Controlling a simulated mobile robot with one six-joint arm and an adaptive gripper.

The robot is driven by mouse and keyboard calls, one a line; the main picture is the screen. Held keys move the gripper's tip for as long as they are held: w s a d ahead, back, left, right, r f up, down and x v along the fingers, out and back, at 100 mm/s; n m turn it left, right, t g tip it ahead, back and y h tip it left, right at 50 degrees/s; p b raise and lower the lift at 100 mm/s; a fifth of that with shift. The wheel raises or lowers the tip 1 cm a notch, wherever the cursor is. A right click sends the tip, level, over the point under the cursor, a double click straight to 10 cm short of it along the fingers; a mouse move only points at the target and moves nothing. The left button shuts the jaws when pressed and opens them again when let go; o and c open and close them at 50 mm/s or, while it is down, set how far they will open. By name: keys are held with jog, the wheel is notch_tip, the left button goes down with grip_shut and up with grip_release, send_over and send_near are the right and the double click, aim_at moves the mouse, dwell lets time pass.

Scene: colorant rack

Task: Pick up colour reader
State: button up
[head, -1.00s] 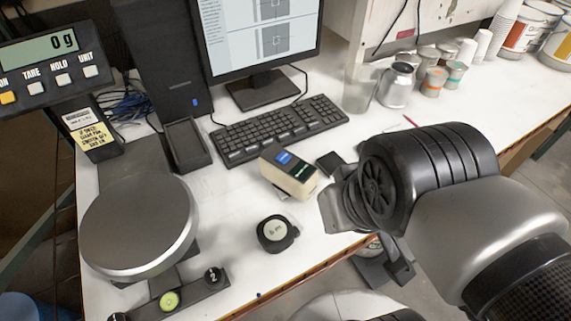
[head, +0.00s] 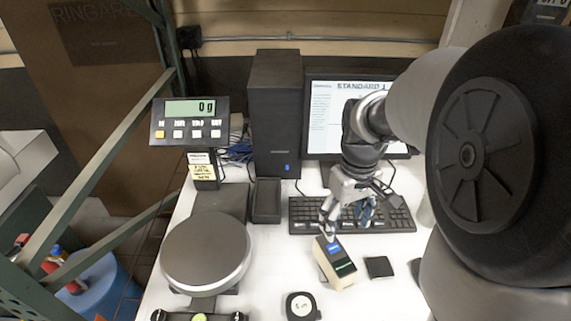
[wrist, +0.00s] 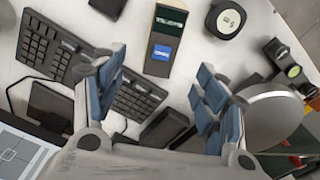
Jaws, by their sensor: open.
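The colour reader (head: 337,264) is a small cream box with a dark green top face and a blue screen. It stands on the white bench in front of the keyboard. It also shows near the top middle of the wrist view (wrist: 165,38). My gripper (head: 346,212) is over the keyboard, just behind the reader in the head view. In the wrist view its two blue-padded fingers (wrist: 160,85) are wide apart with nothing between the pads. The reader lies beyond the fingertips and does not appear to be held.
The keyboard (head: 303,215) and monitor (head: 322,118) stand behind. A round scale (head: 206,252) is at the left, with a black tape measure (head: 302,306) in front. A small black square (head: 379,267) lies right of the reader.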

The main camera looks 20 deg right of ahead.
aim_at(338, 251)
jog(key=shift+o, duration=0.6)
notch_tip(338, 251, down, 12)
jog(key=b, duration=0.3)
jog(key=shift+r+b, duration=0.25)
jog(key=shift+b, duration=0.15)
jog(key=f+b, duration=0.1)
jog(key=f, duration=0.2)
jog(key=f+b, duration=0.1)
jog(key=f, duration=0.1)
jog(key=shift+a+f+b, duration=0.15)
jog(key=shift+a+b, duration=0.15)
jog(key=shift+c, duration=0.5)
grip_shut()
notch_tip(338, 251, up, 20)
jog(key=p, duration=0.7)
